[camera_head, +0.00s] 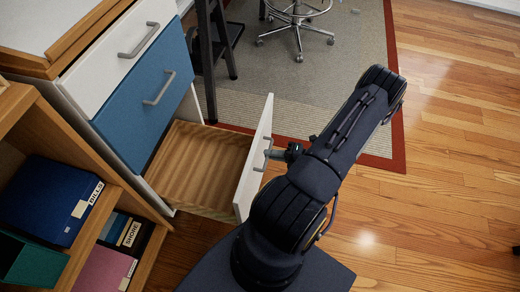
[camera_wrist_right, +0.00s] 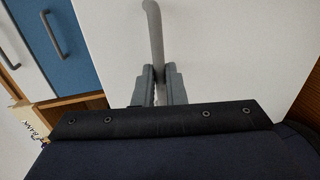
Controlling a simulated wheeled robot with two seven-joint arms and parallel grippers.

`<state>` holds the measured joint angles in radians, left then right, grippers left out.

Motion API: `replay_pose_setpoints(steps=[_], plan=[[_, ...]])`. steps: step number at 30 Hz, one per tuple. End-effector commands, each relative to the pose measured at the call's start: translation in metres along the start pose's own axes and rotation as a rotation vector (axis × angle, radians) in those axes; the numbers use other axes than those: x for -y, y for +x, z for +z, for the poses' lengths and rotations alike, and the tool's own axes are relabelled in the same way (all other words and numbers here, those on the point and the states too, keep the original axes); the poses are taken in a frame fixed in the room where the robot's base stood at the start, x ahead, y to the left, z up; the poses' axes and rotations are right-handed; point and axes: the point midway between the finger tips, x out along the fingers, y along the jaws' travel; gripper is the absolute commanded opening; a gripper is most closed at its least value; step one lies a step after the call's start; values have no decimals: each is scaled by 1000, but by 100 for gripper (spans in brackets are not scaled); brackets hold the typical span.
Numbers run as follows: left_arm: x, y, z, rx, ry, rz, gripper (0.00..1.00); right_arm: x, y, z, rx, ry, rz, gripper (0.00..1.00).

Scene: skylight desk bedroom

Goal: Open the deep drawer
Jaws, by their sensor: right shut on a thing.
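The deep drawer (camera_head: 203,172) is the bottom one of the cabinet, and in the head view it is pulled well out, with its bare wooden inside showing. Its white front (camera_head: 254,163) carries a grey bar handle, which also shows in the right wrist view (camera_wrist_right: 154,30). My right gripper (camera_head: 273,155) is at that front, its fingers (camera_wrist_right: 159,85) closed around the handle. My left gripper does not show in either view.
Above it, a blue drawer (camera_head: 146,99) and a white top drawer (camera_head: 121,50) are shut. An open wooden shelf with binders (camera_head: 51,200) stands at the left. A wheeled chair (camera_head: 297,18) stands on the rug behind. Wooden floor (camera_head: 450,200) at the right is clear.

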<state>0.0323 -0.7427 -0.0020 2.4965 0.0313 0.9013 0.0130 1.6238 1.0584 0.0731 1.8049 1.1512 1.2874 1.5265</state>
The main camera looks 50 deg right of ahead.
Motion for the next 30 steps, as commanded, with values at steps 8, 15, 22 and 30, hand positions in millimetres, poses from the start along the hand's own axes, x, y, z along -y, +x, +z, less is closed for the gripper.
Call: replay_pose_setpoints(steps=[8, 15, 22, 30], plan=[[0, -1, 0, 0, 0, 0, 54, 2, -9, 1, 2, -2, 0, 0], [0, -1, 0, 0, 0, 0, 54, 2, -9, 2, 3, -2, -1, 0], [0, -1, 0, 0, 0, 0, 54, 2, -9, 1, 3, -2, -1, 32], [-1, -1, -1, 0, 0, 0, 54, 2, -10, 1, 2, -1, -1, 32]])
